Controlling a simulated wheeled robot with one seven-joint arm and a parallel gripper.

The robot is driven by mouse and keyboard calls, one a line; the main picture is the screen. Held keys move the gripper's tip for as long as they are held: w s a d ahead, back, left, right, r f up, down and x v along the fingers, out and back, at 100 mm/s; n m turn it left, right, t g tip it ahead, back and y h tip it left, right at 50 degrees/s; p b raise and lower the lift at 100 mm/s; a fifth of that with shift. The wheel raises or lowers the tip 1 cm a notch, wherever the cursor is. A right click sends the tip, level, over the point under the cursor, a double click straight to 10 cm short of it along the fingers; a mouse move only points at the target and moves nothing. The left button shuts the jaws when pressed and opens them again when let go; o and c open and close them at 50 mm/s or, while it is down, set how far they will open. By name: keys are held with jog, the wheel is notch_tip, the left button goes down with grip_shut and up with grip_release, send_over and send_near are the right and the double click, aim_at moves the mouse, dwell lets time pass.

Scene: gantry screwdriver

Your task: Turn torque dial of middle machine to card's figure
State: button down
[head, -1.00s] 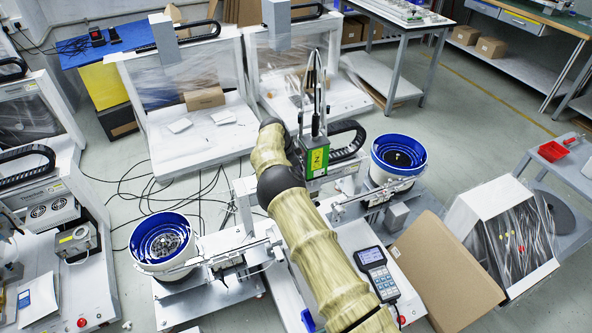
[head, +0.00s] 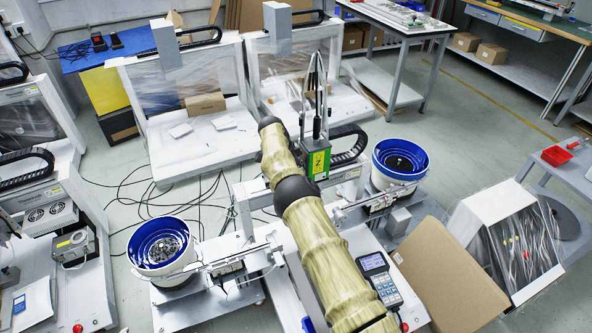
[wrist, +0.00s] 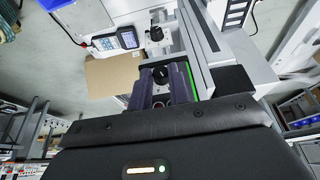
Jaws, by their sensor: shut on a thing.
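The middle machine is a gantry screwdriver with a green driver head (head: 317,161) in the head view. Part of it is hidden behind my arm. In the wrist view my gripper (wrist: 161,78) has its two dark fingers close together on a round black dial (wrist: 160,73). The dial's scale and pointer are too small to read. In the head view my arm hides the gripper and the dial. I cannot make out a card with a readable figure.
Blue-rimmed feeder bowls stand left (head: 163,246) and right (head: 400,160) of the middle machine. A handheld keypad unit (head: 379,279) lies beside my arm and shows in the wrist view (wrist: 115,40). A cardboard sheet (head: 447,280) leans to the right. Cables cross the floor.

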jog(key=c, duration=1.3)
grip_release()
jog(key=shift+w+r, duration=0.1)
jog(key=shift+r, duration=0.15)
jog(key=shift+f, duration=0.1)
jog(key=shift+p+v, duration=2.55)
jog(key=shift+v, duration=6.1)
jog(key=shift+a, duration=0.1)
